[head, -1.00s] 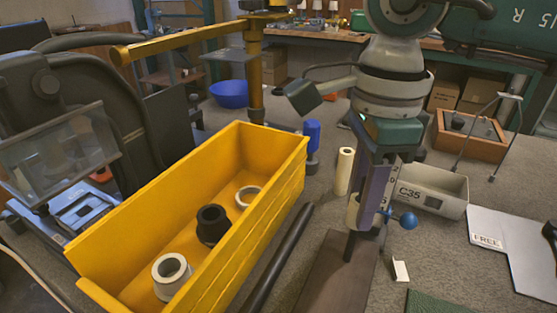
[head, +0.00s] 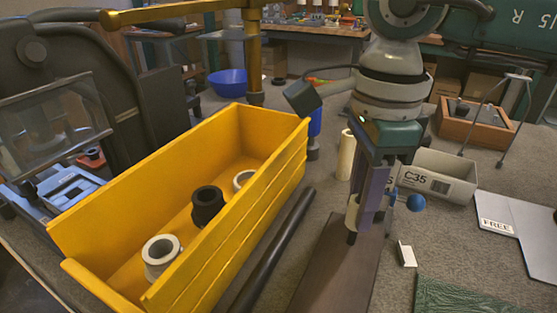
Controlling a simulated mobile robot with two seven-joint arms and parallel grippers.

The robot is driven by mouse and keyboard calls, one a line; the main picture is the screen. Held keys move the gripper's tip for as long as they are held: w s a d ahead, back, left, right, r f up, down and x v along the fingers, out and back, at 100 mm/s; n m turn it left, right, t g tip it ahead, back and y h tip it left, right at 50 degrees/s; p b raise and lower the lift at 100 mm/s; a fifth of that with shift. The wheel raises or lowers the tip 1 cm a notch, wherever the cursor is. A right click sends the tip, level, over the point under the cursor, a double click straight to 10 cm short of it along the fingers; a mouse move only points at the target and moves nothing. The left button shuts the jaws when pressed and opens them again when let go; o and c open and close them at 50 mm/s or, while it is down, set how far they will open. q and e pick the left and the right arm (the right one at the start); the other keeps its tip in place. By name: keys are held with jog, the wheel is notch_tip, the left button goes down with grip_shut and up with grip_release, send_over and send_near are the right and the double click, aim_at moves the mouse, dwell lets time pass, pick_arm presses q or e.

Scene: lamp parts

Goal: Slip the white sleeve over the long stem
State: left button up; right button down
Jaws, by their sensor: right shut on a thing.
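The white sleeve (head: 352,212) is small and pale and hangs upright in my right gripper (head: 367,222), which is shut on it. The long stem (head: 351,238) shows as a short dark length directly under the sleeve, above the brown board (head: 333,268). The stem's upper part is hidden, and it lines up with the sleeve as if running up into it; I cannot see the sleeve's opening. My left gripper is not in view.
A yellow bin (head: 230,205) at left holds white and black rings. A dark bar (head: 275,245) lies between bin and board.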

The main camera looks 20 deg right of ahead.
jog(key=shift+f+b, duration=0.4)
dwell(0.6)
dwell(0.7)
jog(key=c, duration=0.6)
grip_release()
jog(key=shift+r, duration=0.1)
